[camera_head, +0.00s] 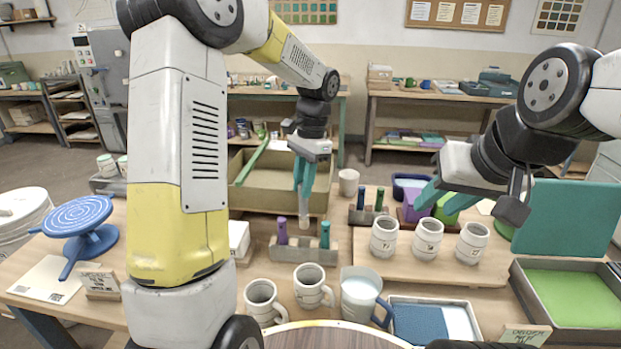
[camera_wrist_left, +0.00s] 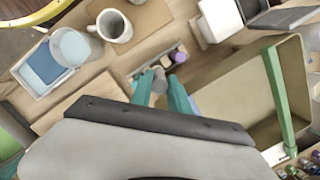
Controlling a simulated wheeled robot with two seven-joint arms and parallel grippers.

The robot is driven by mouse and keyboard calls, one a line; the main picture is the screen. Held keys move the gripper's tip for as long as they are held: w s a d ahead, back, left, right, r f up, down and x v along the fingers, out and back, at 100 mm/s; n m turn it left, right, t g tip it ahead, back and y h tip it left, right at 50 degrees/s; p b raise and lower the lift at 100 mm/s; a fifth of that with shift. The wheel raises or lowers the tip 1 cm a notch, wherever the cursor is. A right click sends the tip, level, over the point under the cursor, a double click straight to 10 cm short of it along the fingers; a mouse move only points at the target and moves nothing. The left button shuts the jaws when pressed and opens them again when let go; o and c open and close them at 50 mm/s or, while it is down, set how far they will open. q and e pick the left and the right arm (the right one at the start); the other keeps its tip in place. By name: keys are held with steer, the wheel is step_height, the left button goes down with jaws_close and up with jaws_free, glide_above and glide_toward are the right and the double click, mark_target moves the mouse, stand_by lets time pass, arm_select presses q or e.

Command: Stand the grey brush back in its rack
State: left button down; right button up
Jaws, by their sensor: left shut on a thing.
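My left gripper (camera_head: 305,180) is shut on the grey brush (camera_head: 304,211), which hangs roughly upright between the teal fingers. In the left wrist view the brush (camera_wrist_left: 160,85) shows between the fingertips. Below it is a grey rack (camera_head: 304,255) holding a purple brush (camera_head: 282,231) and a teal brush (camera_head: 325,235), with a gap between them. The brush appears above the rack and apart from it; the exact alignment is unclear. The rack (camera_wrist_left: 150,67) also shows in the left wrist view. My right gripper (camera_head: 440,198) is open, above the table at the right.
A second rack (camera_head: 367,216) with brushes stands behind. Three pots stand on a board (camera_head: 400,268) at the right. A large tan bin (camera_head: 262,194) with a green bar is behind.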

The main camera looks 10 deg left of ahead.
mark_target(303, 217)
arm_select(q)
steer(key=shift+f, duration=2.55)
steer(key=shift+f, duration=1.3)
steer(key=shift+f, duration=1.75)
steer(key=c, duration=1.2)
jaws_free()
steer(key=shift+o, duration=0.4)
